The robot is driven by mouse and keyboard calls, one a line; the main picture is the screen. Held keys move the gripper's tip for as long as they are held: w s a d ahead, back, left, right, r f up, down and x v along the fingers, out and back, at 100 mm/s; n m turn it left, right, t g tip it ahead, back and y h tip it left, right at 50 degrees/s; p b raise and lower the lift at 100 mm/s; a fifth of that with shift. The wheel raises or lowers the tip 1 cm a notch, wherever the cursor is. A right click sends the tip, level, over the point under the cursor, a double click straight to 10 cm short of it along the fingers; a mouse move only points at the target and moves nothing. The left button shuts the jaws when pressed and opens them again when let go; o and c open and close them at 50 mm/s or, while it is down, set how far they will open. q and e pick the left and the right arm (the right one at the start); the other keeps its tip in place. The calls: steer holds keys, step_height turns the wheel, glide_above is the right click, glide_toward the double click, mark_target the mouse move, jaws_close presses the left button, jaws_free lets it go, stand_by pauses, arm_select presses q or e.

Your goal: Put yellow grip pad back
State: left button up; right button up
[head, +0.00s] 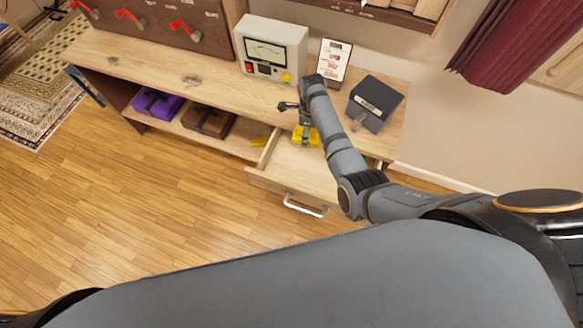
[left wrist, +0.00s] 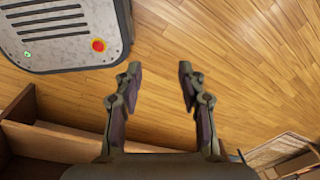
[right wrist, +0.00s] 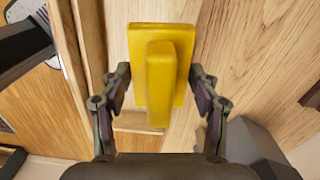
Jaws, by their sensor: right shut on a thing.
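The yellow grip pad, a flat plate with a raised bar handle, is in the right wrist view (right wrist: 160,80) and in the head view (head: 306,138). My right gripper (right wrist: 160,92) is shut on the yellow grip pad, with a finger at each side of it. In the head view my right gripper (head: 305,124) is over the back of the open drawer (head: 295,175). I cannot tell whether the pad touches the drawer. My left gripper (left wrist: 160,82) is open and empty above the wood floor; it does not show in the head view.
On the bench stand a meter box (head: 270,50), a card (head: 333,62) and a dark box (head: 374,103). A purple pad (head: 157,104) and a brown pad (head: 208,121) lie on the shelf below. A small yellow piece (head: 260,142) lies left of the drawer. The floor in front is clear.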

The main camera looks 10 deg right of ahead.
step_height(320, 180, down, 5)
steer(key=s+a+m+b, duration=0.1)
steer(key=s+a, duration=0.1)
steer(key=b, duration=0.8)
glide_above(301, 169)
steer(key=shift+m, duration=0.3)
step_height(301, 169, down, 9)
steer(key=shift+r, duration=0.1)
steer(key=shift+f, duration=0.3)
steer(key=shift+w+r, duration=0.1)
steer(key=shift+r, duration=0.05)
step_height(301, 169, down, 4)
steer(key=b, duration=0.4)
steer(key=shift+r, duration=0.2)
steer(key=o, duration=1.1)
steer(key=shift+f, duration=0.15)
arm_select(q)
step_height(301, 169, down, 14)
steer(key=w, duration=0.2)
steer(key=shift+w+r, duration=0.25)
